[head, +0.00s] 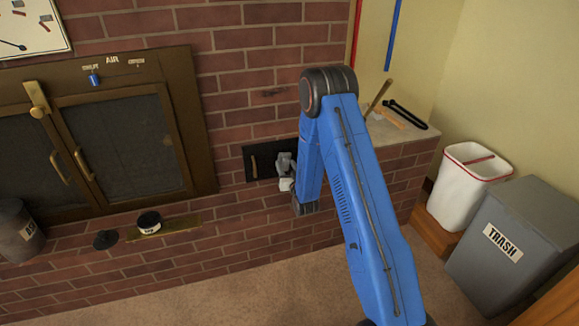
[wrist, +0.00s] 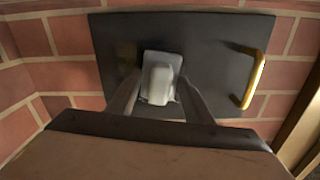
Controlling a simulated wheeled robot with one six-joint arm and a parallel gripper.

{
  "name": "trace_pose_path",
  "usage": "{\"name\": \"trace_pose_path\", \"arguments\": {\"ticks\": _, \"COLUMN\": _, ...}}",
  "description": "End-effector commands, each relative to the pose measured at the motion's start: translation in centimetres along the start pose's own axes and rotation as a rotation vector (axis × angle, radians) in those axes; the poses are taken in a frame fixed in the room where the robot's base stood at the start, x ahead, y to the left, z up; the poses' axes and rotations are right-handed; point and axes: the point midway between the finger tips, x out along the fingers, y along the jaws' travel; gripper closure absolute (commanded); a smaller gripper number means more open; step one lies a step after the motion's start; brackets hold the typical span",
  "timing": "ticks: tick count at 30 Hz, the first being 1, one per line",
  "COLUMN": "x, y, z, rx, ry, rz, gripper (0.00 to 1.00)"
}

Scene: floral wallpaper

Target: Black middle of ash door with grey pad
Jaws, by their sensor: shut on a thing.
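The ash door (head: 262,172) is a small black plate low in the brick wall, with a brass handle at its left in the head view. In the wrist view the door (wrist: 215,60) fills the middle, and its handle is at the right. My gripper (head: 287,165) is in front of the door's right part in the head view. I cannot tell whether the pad touches the door. The door surface behind the pad is hidden.
An open black tin (head: 149,222) stands on a brass strip on the brick ledge, with a black lid (head: 105,239) to its left. The stove (head: 120,145) is left of the door. A white bin (head: 465,190) and a grey trash bin (head: 515,250) stand at right.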

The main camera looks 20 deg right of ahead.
Motion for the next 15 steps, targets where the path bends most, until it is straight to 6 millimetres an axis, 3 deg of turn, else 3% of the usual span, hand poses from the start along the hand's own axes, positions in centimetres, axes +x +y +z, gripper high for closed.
{"name": "trace_pose_path", "arguments": {"ticks": 15, "x": 0.0, "y": -3.3, "z": 0.3, "rx": 0.000, "ry": 0.003, "rz": -0.006, "gripper": 0.81}}
